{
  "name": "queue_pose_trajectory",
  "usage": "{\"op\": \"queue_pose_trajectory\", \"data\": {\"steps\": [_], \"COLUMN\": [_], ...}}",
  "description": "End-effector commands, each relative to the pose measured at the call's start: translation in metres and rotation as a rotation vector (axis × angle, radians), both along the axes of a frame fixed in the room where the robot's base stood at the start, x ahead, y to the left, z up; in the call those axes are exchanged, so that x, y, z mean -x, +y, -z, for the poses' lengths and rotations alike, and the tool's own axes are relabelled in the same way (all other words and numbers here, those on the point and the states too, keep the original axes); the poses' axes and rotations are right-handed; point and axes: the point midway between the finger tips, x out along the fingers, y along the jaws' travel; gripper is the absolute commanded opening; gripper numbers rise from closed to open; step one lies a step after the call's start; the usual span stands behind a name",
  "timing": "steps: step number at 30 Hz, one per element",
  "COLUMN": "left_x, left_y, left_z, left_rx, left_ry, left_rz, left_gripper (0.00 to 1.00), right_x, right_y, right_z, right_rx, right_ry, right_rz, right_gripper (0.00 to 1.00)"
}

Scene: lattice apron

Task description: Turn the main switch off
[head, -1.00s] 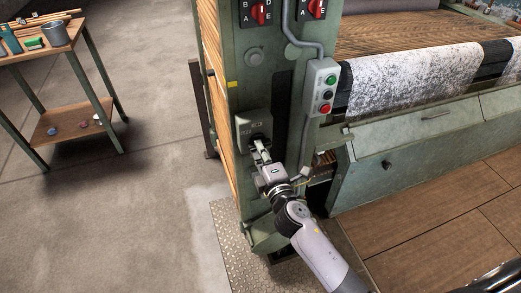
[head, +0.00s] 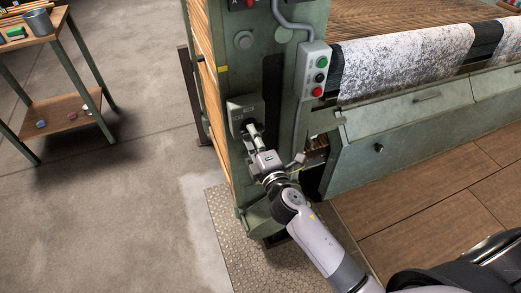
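The main switch (head: 238,107) is a grey box on the front of the green machine post, low on its left side. My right gripper (head: 253,131) reaches up to the dark handle at the lower right of this box. Its fingertips are at the handle and cover most of it, so the handle's exact angle is hard to see. The fingers look close together, but I cannot tell whether they grip the handle. My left gripper is not in the head view.
A control box (head: 319,70) with green, black and red buttons hangs on the post to the right. White patterned cloth (head: 405,62) runs over the machine. A small table (head: 62,105) with a bucket stands at left. Open concrete floor lies between.

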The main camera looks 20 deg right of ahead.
Motion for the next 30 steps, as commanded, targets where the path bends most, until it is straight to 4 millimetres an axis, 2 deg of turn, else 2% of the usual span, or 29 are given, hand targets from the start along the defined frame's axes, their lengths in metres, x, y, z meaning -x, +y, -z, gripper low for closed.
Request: {"op": "queue_pose_trajectory", "data": {"steps": [9, 15, 21, 30], "left_x": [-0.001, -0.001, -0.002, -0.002], "left_y": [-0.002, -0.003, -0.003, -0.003], "left_z": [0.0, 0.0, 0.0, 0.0], "left_rx": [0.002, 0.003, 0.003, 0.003], "left_ry": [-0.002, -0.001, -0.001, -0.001], "left_rz": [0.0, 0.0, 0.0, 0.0], "left_gripper": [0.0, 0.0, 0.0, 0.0], "right_x": [0.065, 0.096, 0.109, 0.11], "right_y": [-0.002, -0.003, -0.004, -0.004], "right_z": [0.001, 0.0, 0.0, 0.0], "right_rx": [-0.004, -0.004, 0.0, 0.001], "right_ry": [0.004, 0.001, 0.0, 0.0], "right_rz": [0.001, 0.002, 0.001, 0.0], "right_gripper": [0.31, 0.31, 0.31, 0.31]}}
